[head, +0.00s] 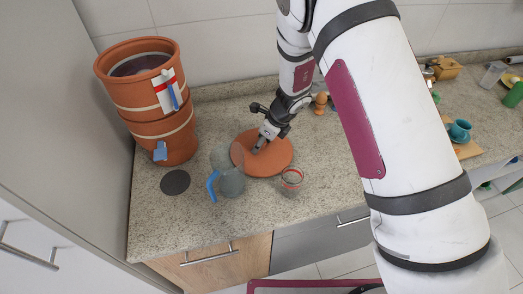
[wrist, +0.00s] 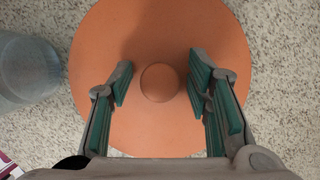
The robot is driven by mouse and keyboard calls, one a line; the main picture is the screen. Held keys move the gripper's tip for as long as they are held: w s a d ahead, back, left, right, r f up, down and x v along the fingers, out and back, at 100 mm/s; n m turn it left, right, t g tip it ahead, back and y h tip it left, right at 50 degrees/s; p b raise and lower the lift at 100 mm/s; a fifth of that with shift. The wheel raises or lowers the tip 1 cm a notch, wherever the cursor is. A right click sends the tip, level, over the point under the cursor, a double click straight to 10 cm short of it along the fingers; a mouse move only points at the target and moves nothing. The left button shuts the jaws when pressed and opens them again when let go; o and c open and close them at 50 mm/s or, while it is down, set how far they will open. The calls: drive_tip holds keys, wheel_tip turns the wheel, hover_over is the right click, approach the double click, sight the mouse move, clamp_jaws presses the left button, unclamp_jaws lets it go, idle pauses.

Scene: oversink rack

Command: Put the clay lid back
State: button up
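The clay lid (head: 275,160) is a flat orange disc lying on the speckled counter. In the wrist view the lid (wrist: 160,40) shows a round knob (wrist: 159,83) at its middle. My gripper (wrist: 159,85) is open above the lid, with one finger on each side of the knob and gaps on both sides. In the head view my gripper (head: 257,147) is over the lid, and the knob cannot be made out. A stacked clay water filter (head: 160,132) stands to the left, its upper pot open at the top, with a blue tap on the lower pot.
A glass jug (head: 231,182) with a blue handle stands close to the lid's left edge; it also shows in the wrist view (wrist: 25,70). A clear glass (head: 291,180) with a red rim stands at the lid's front right. A dark round disc (head: 175,182) lies before the filter.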

clamp_jaws()
drive_tip(key=shift+r, duration=0.15)
wheel_tip(320, 180, up, 18)
drive_tip(key=b, duration=0.1)
idle(0.5)
